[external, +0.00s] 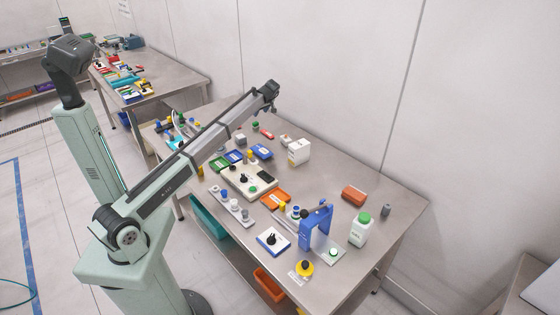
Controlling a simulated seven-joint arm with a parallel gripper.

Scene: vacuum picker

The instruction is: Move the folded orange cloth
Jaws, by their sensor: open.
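The folded orange cloth (354,195) appears to be the small, thick orange-red block shape lying flat near the right end of the metal table. My gripper (271,103) is at the far end of my outstretched arm, above the back part of the table. It is well to the left of the cloth and higher up, touching nothing that I can see. It is open and looks empty; its fingers are very small here.
A white bottle with a green cap (361,229) and a small grey piece (386,210) stand near the cloth. Table (330,170) is bare behind the cloth; a wall stands behind.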

